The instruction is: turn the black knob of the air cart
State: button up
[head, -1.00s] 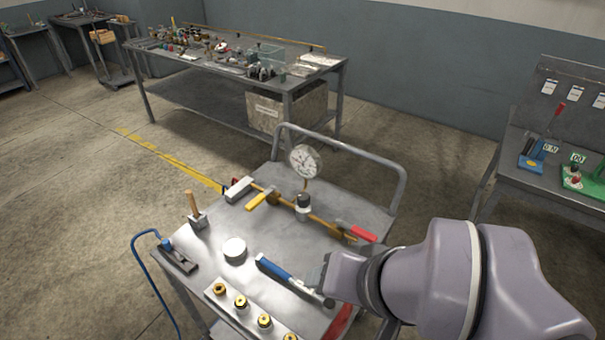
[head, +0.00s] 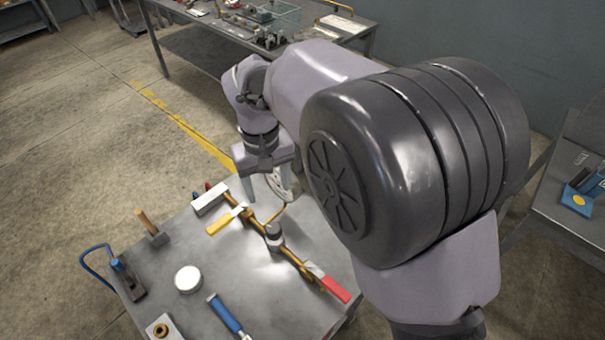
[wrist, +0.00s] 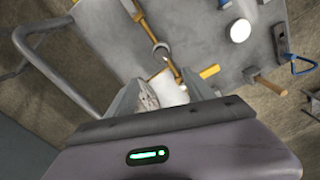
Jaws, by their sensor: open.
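The air cart (head: 215,280) has a brass pipe across its top. The black knob (head: 273,231) sits on a pale fitting midway along this pipe. In the wrist view the knob (wrist: 160,50) shows beyond my fingertips. My gripper (head: 266,190) is open, pointing down, above the cart's far side and apart from the knob. It also shows in the wrist view (wrist: 160,82), with nothing held. The round gauge (wrist: 146,95) appears between or just behind the fingers, and is partly hidden by them in the head view.
A yellow lever (head: 224,221) and a red lever (head: 328,283) flank the knob on the pipe. A wooden-handled tool (head: 151,229), a white disc (head: 188,279) and a blue-handled tool (head: 224,313) lie on the cart. The cart's grey rail (wrist: 62,72) runs near my gripper.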

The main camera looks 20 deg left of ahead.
aim_at(273, 228)
jog(key=f+b, duration=0.2)
jog(key=f, duration=0.6)
jog(key=f+b, duration=0.3)
jog(key=f, duration=0.5)
jog(key=shift+s+a+b, duration=0.1)
jog(key=shift+s+b, duration=0.1)
jog(key=shift+b, duration=0.1)
